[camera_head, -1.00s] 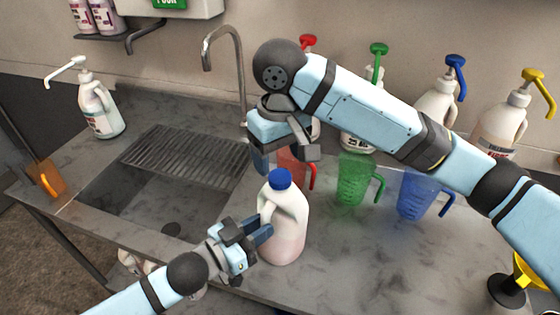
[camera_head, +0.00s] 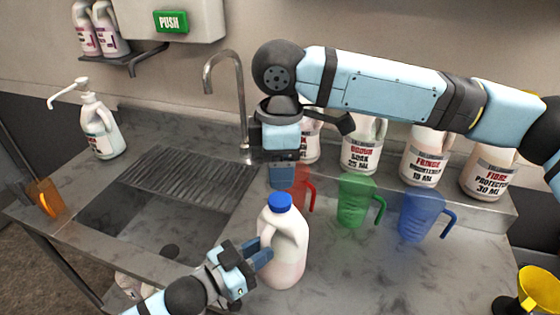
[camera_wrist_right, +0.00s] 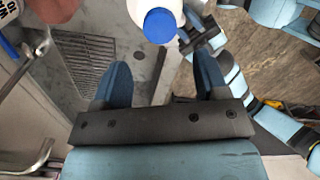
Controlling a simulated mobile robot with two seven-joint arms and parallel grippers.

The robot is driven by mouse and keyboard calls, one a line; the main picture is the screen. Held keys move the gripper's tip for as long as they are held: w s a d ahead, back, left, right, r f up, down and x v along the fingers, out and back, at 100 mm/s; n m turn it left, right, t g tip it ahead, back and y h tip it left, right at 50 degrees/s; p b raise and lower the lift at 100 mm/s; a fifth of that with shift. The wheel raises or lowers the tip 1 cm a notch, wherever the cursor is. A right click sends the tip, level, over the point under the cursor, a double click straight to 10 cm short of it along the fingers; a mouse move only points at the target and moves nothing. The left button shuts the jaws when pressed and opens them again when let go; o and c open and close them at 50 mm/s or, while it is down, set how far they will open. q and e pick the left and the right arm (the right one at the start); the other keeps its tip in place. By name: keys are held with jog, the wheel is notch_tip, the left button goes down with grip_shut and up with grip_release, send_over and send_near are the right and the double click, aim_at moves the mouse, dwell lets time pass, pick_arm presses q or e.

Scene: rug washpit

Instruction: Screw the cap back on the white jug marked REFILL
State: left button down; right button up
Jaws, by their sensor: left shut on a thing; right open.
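The white jug (camera_head: 287,262) stands upright on the grey counter, with pinkish liquid showing low in it. A blue cap (camera_head: 280,202) sits on its mouth; how tightly, I cannot tell. No REFILL marking is visible on the side I see. My left gripper (camera_head: 262,252) is shut on the jug at its left side. My right gripper (camera_head: 283,178) is open and empty, pointing down behind and above the cap. In the right wrist view the cap (camera_wrist_right: 160,25) lies just beyond the gap between the right fingers (camera_wrist_right: 163,75), apart from them.
Red (camera_head: 299,192), green (camera_head: 354,200) and blue (camera_head: 421,215) measuring jugs stand behind and right of the white jug. Labelled pump bottles (camera_head: 425,158) line the back ledge. A sink (camera_head: 135,212) with a tap (camera_head: 240,90) is at left. The right front counter is clear.

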aim_at(280, 199)
dwell(0.3)
jog(key=shift+f, duration=4.05)
jog(key=c, duration=0.9)
jog(key=shift+c, duration=0.2)
jog(key=o, duration=1.1)
